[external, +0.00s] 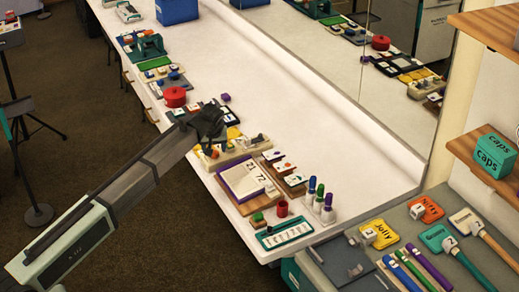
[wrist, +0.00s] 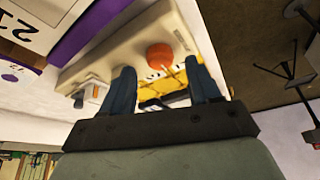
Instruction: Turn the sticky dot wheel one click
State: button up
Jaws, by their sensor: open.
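My gripper (external: 212,126) is over the near edge of the long white table, beside a cream board (external: 236,154). In the wrist view my gripper (wrist: 163,86) is open, with its two dark fingers apart and nothing held. An orange-red round knob (wrist: 159,55) on the cream board (wrist: 110,50) shows beyond and between the fingertips; it may be the sticky dot wheel, but I cannot tell for sure. Contact with it cannot be judged. Yellow pieces (wrist: 190,76) show partly behind the right finger. A small white block with a grey part (wrist: 87,93) is left of the fingers.
A purple-edged tray with number cards (external: 243,180) lies just in front of the board. A red round container (external: 175,97) stands further back along the edge. Several capped bottles (external: 318,198) stand at the front right. The table's middle (external: 300,110) is clear.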

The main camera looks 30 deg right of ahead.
jog(key=v, duration=1.1)
jog(key=shift+r, duration=0.2)
jog(key=shift+m, duration=0.3)
